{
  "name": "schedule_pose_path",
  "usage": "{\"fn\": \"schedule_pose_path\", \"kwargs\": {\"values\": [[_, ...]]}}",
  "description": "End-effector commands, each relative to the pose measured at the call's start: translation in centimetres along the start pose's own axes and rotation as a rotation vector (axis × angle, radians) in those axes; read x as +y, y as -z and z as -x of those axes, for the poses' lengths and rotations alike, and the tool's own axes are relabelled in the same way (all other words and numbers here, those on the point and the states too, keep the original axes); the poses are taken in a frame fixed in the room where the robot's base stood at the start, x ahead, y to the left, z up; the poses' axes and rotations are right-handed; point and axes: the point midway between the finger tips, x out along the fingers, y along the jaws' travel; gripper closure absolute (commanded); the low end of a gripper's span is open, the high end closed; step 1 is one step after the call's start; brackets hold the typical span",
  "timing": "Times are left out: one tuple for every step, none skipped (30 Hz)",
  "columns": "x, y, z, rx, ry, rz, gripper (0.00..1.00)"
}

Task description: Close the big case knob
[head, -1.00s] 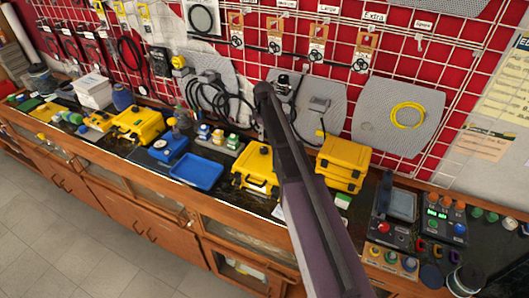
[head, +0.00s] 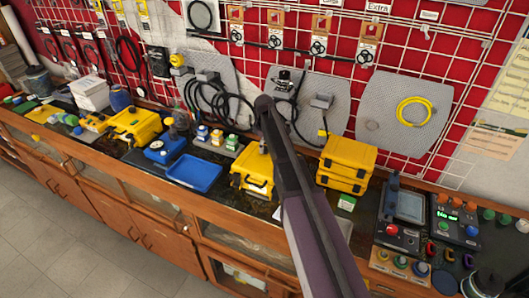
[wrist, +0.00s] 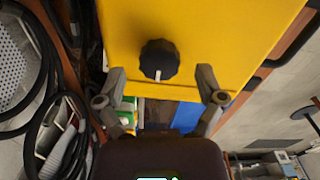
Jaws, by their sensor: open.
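A yellow case (head: 246,184) stands on the bench left of my arm in the head view, partly covered by the arm. In the wrist view a yellow case top (wrist: 215,30) fills the upper middle. A black round knob (wrist: 158,60) with a white pointer mark sits on it. The mark points toward the bottom of the picture. My gripper (wrist: 161,73) is open, with one finger to each side of the knob and space between. It holds nothing. I cannot tell whether it touches the case. In the head view the gripper is mostly hidden by my arm.
Two stacked yellow cases (head: 346,160) stand right of my arm. A blue tray (head: 194,171) lies to the left, with another yellow case (head: 134,124) farther left. Control boxes (head: 405,212) stand at the right. Hoses and a red pegboard are behind.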

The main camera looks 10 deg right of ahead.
Motion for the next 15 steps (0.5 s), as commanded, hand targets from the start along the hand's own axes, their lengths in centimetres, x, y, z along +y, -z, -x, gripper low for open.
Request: {"fn": "schedule_pose_path", "kwargs": {"values": [[0.01, -0.01, -0.65, 0.000, 0.000, 0.000, 0.12], [0.01, -0.02, -0.79, 0.000, 0.000, 0.000, 0.12], [0.01, -0.03, -0.97, 0.000, 0.000, 0.000, 0.12], [0.01, -0.03, -1.08, 0.000, 0.000, 0.000, 0.12], [0.01, -0.03, -1.18, 0.000, 0.000, 0.000, 0.12], [0.02, -0.04, -1.29, 0.000, 0.000, 0.000, 0.12], [0.02, -0.04, -1.36, 0.000, 0.000, -0.001, 0.12], [0.03, -0.04, -1.41, 0.000, 0.000, -0.001, 0.12], [0.03, -0.05, -1.47, 0.000, 0.000, -0.001, 0.12], [0.02, -0.05, -1.49, 0.000, 0.000, -0.001, 0.12], [0.03, -0.05, -1.51, 0.000, 0.000, -0.001, 0.12], [0.03, -0.06, -1.52, 0.000, 0.000, -0.001, 0.12], [0.03, -0.07, -1.52, 0.000, 0.000, -0.001, 0.12], [0.05, -0.11, -1.51, 0.000, 0.000, -0.002, 0.12], [0.07, -0.14, -1.50, 0.000, 0.000, -0.002, 0.12]]}}
